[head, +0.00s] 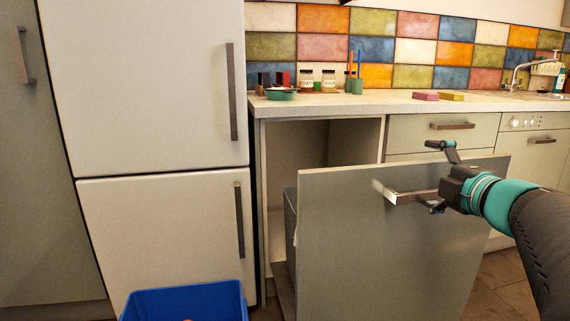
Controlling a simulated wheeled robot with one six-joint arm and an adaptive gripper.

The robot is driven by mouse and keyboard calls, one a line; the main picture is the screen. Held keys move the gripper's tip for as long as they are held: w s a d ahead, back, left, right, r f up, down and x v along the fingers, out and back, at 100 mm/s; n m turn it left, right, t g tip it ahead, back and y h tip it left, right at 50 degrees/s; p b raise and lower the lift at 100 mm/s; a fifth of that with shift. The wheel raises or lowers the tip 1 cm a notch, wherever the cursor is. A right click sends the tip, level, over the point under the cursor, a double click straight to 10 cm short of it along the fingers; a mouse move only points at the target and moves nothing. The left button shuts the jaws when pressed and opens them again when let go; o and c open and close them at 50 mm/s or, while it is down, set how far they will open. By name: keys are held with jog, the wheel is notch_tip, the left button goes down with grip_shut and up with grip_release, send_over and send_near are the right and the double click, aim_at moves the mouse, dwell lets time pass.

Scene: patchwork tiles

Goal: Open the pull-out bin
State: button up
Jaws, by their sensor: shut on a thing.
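The pull-out bin's grey-green front panel (385,245) stands well out from the cabinet, with a dark gap behind it. A dark grey bin side (290,225) shows partly behind the panel's left edge; the rest of the bin is hidden by the panel. The panel's metal bar handle (412,197) runs across its upper part. My gripper (440,180) comes from the right and is shut on the handle's right portion, with one finger above the bar and one below.
A blue open container (187,302) stands on the floor at the lower left, before the white fridge (150,85). The worktop (340,103) holds jars, a green bowl (281,94) and sponges (438,96). Tiled floor (510,270) shows at right.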

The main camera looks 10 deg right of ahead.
jog(key=shift+a+r, duration=0.15)
jog(key=shift+r, duration=0.45)
jog(key=shift+s, duration=0.55)
jog(key=shift+c, duration=0.9)
jog(key=shift+s+d, duration=0.15)
jog(key=shift+s, duration=0.5)
jog(key=shift+s+d, duration=0.15)
jog(key=shift+s, duration=0.45)
jog(key=shift+c, duration=0.6)
jog(key=shift+s, duration=0.45)
jog(key=shift+c, duration=1.3)
jog(key=s+d, duration=0.1)
jog(key=s, duration=1)
jog(key=shift+s+f+p, duration=0.3)
jog(key=shift+f+p, duration=0.1)
jog(key=shift+p, duration=0.05)
